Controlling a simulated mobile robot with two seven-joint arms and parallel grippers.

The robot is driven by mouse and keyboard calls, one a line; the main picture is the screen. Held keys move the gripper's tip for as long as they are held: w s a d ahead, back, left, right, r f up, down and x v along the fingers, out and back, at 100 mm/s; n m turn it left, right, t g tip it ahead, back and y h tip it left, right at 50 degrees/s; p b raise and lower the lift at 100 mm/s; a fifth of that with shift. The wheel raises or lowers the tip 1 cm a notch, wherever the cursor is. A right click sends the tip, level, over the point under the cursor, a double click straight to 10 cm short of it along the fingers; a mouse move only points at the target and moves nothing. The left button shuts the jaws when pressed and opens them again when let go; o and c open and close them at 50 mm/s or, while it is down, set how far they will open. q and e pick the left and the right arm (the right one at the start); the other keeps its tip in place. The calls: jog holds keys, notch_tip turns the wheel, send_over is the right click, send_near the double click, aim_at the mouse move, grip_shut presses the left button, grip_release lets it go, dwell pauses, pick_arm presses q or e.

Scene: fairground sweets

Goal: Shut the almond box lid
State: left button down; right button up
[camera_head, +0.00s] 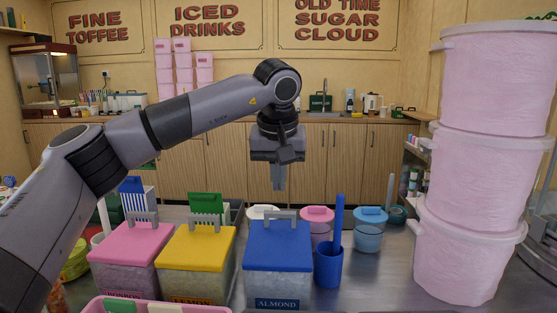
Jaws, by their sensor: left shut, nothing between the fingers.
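The almond box (277,288) is a clear box labelled ALMOND at the front centre of the counter. Its blue lid (278,247) lies flat over the top and looks shut, with a grey handle (281,214) at its back edge. My left arm reaches in from the left. My left gripper (279,187) points down, shut and empty, above and behind the lid's handle in the picture; a gap shows between them. My right gripper is not in view.
A pink-lidded box (130,243) and a yellow-lidded box (199,248) stand left of the almond box. A blue cup (329,265) with a tall blue handle stands close on its right. Tall pink tubs (465,255) are stacked at the right. Some counter between is clear.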

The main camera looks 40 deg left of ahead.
aim_at(280, 212)
pick_arm(q)
jog(key=x, duration=0.5)
jog(key=shift+s+d+f, duration=0.2)
jog(key=shift+s+f, duration=0.05)
jog(key=shift+f, duration=0.15)
jog(key=shift+r, duration=0.1)
jog(key=p, duration=0.3)
jog(key=shift+w+a, duration=0.1)
jog(key=shift+w, duration=0.15)
jog(key=shift+w+a+f+g+h+p, duration=0.25)
jog(key=shift+f+g+p, duration=0.2)
jog(key=shift+p, duration=0.4)
jog(key=shift+f+g+p, duration=0.25)
jog(key=shift+f+p, duration=0.1)
jog(key=shift+f, duration=0.05)
jog(key=shift+d, duration=0.1)
